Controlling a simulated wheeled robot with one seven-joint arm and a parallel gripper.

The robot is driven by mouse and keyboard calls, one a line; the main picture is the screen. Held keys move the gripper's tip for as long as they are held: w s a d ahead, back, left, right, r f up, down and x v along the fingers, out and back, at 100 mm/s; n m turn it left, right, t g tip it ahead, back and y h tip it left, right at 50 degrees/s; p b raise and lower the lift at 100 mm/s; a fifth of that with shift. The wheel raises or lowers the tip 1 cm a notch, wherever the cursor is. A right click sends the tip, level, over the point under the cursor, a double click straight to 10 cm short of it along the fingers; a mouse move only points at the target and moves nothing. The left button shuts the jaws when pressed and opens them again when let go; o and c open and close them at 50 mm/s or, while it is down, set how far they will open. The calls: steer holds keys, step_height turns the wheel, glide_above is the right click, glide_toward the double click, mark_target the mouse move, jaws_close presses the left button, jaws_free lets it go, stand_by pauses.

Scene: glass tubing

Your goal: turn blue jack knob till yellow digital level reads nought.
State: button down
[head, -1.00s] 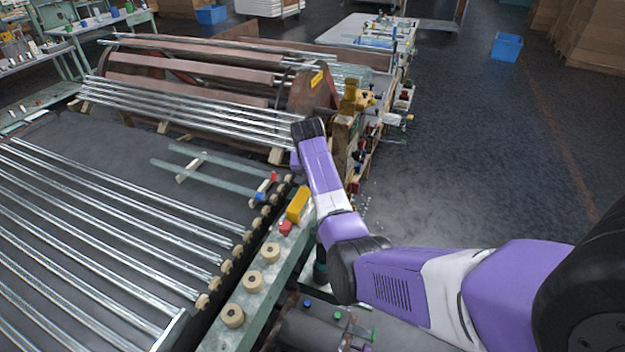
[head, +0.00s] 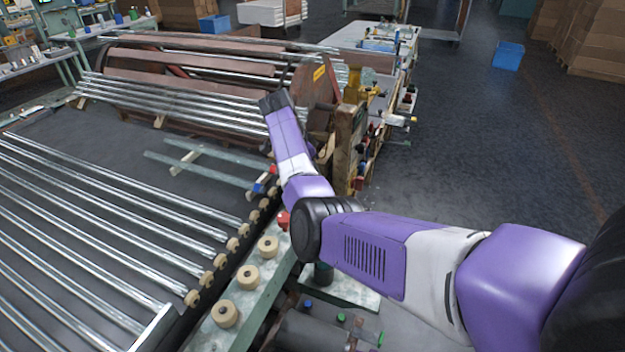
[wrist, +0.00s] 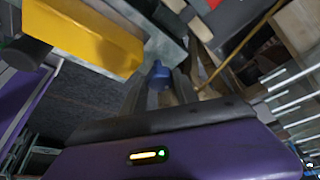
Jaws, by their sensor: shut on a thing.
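The blue jack knob (wrist: 158,75) sits between the two fingers of my gripper (wrist: 160,82) in the wrist view, and the gripper is shut on it. A yellow block-shaped body, the digital level (wrist: 85,38), lies close by at the upper left of the wrist view. Its readout does not show, so I cannot tell the number. In the head view my arm hides the gripper and the level. A small blue piece (head: 258,188) shows there at the end of a grey rail; I cannot tell whether it is the same knob.
A red knob (head: 283,219) is close beside my arm. A reel frame (head: 315,85) and a wooden post (head: 347,145) stand behind it. The floor on the right is clear up to a blue bin (head: 507,56).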

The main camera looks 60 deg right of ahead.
steer(key=shift+w+f+m+g+y+b, duration=0.1)
steer(key=shift+m+g+y+b, duration=0.45)
steer(key=shift+m+b, duration=1.15)
steer(key=c, duration=1.2)
jaws_free()
steer(key=shift+c, duration=0.2)
steer(key=b+v, duration=0.1)
steer(key=v, duration=0.7)
steer(key=shift+b, duration=0.3)
steer(key=shift+d, duration=0.1)
